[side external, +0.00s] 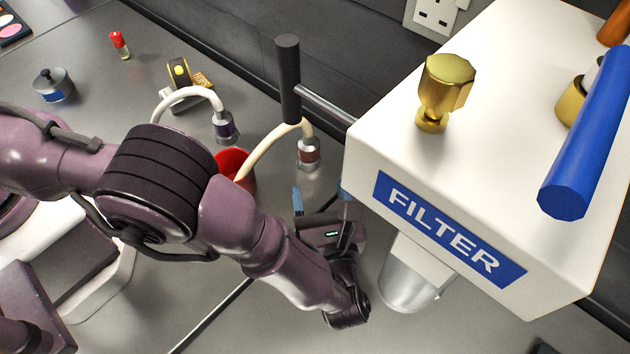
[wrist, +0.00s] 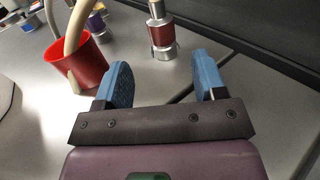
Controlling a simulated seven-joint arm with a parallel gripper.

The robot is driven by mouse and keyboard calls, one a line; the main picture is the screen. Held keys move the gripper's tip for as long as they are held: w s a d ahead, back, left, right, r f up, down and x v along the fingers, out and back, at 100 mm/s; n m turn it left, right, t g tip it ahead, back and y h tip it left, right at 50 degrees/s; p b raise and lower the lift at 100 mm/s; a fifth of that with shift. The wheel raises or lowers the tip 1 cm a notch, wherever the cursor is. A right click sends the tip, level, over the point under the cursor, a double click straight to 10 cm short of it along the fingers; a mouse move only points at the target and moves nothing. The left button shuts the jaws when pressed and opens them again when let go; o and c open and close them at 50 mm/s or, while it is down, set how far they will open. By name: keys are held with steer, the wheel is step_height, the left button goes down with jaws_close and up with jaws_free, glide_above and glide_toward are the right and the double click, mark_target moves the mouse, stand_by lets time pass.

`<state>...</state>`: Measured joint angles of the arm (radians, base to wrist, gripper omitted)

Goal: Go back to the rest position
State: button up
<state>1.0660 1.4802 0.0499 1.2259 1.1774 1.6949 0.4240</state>
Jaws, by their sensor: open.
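My gripper (side external: 321,196) is low over the grey worktop, just left of the white FILTER box and in front of the hose fittings. In the wrist view its two blue fingertips (wrist: 162,70) stand wide apart with nothing between them. The red-banded hose fitting (side external: 308,153) is beyond the fingers; it also shows in the wrist view (wrist: 162,34), apart from both fingertips. My arm reaches in from the left of the side view and partly covers the red cup (side external: 250,182).
The white FILTER box (side external: 480,150) stands close at the right, with a gold knob (side external: 446,85) and a blue handle (side external: 588,140). A black-ended metal lever (side external: 288,80) rises behind. A purple-banded hose fitting (side external: 226,127) and small items lie left. Some worktop is clear in front.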

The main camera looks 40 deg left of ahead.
steer(key=a+r+g, duration=0.1)
steer(key=s+a+r+m+g+h, duration=0.1)
steer(key=a+r, duration=0.1)
steer(key=a+r+m+g+h, duration=0.1)
steer(key=g, duration=0.1)
steer(key=shift+s+a+r, duration=0.2)
steer(key=shift+s+a, duration=0.05)
steer(key=s+a+r+m+g+h, duration=0.1)
steer(key=s+a+r+g, duration=0.45)
steer(key=a, duration=0.25)
steer(key=s+a+r+n+t+h, duration=0.1)
steer(key=s+a+r+n+h, duration=0.1)
steer(key=r+n, duration=0.5)
steer(key=s+a+r+n+t+h, duration=0.1)
steer(key=a+r+n+h, duration=0.4)
steer(key=n, duration=0.6)
steer(key=s+a+r+n+t+h, duration=0.2)
steer(key=s+a+r+n+h, duration=0.1)
steer(key=r+n, duration=0.7)
steer(key=a+h, duration=0.1)
steer(key=a, duration=0.1)
steer(key=shift+s+a, duration=0.35)
